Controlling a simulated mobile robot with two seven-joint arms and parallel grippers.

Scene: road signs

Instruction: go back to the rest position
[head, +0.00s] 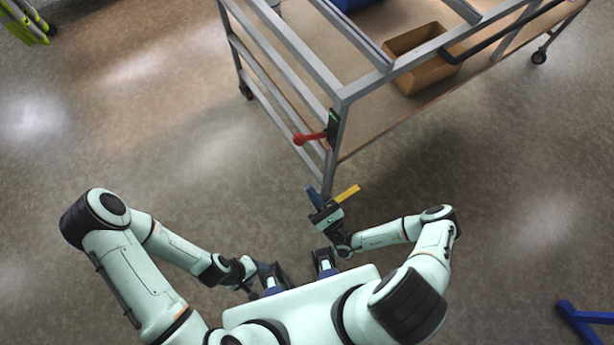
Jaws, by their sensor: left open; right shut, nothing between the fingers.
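My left gripper (257,284) is low in the head view, left of centre, close to the front of my body. It is open, with nothing seen in it; its fingers are dark and partly lost against my own parts. My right gripper (330,204) is further forward, just below the near corner post of a metal cart. It is shut with nothing held; blue and yellow parts show at its front end. I cannot tell whether it touches the post.
A blue frame (588,318) is at lower right, a yellow-green object (22,20) at upper left. Floor is clear left and right.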

